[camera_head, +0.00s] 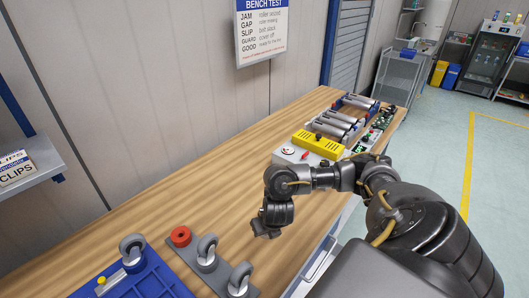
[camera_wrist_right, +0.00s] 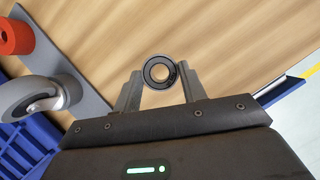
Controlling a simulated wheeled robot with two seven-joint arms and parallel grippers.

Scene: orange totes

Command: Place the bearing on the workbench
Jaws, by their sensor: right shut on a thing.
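My right gripper (camera_wrist_right: 159,92) is shut on a bearing (camera_wrist_right: 160,72), a small dark ring with a lighter inner ring and an open centre. The bearing sits between the two fingertips in the right wrist view, with the wooden workbench (camera_head: 220,165) behind it. In the head view my right gripper (camera_head: 266,232) points down over the bench near its front edge, and the bearing cannot be made out there. Whether the bearing touches the bench top is not clear. My left gripper does not show.
A grey plate with caster wheels (camera_head: 207,253), a red ring (camera_head: 181,236) and a blue tray (camera_head: 150,280) lie to the left. A yellow-topped box (camera_head: 318,144) and bins of rollers (camera_head: 340,122) stand farther along. The bench middle is clear.

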